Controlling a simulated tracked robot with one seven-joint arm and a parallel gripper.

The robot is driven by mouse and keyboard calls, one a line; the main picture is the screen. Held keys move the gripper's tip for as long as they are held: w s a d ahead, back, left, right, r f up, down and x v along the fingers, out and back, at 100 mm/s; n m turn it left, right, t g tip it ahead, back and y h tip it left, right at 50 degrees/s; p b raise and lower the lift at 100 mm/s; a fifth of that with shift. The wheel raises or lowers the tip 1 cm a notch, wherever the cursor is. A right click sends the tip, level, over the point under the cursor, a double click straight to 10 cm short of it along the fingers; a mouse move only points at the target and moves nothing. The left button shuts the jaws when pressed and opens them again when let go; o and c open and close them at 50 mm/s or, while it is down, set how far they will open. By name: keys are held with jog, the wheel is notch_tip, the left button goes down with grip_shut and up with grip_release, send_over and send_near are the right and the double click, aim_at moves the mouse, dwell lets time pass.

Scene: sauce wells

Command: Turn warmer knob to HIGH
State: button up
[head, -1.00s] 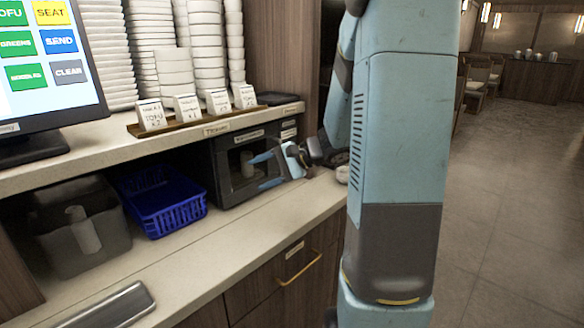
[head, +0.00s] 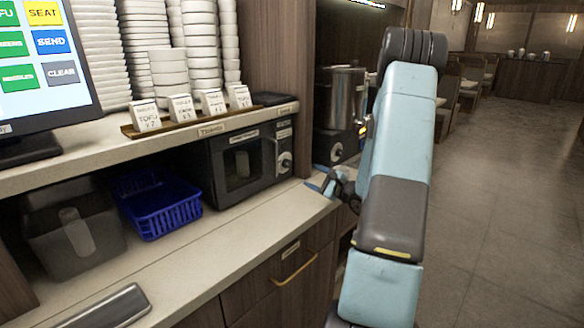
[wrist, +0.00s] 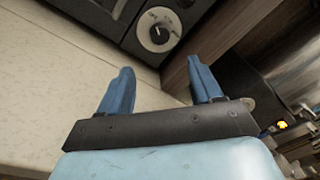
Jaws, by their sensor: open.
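The settings' words are too small to read. My gripper (head: 322,184) is open and empty at the counter's right end, below and apart from both knobs. In the wrist view its blue fingers (wrist: 160,75) are spread below the oven dial.
The wooden panel (head: 268,55) separates the oven from the pot's bay. A blue basket (head: 158,208) and a dark bin (head: 70,235) stand left on the counter. A shelf above holds stacked bowls (head: 170,75) and label cards (head: 180,107). Open floor lies right.

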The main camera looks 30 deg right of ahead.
aim_at(289, 165)
jog(key=x, duration=1.2)
jog(key=shift+w+a, duration=0.15)
jog(key=shift+w, duration=0.1)
jog(key=c, duration=1.1)
jog(key=shift+o, duration=0.2)
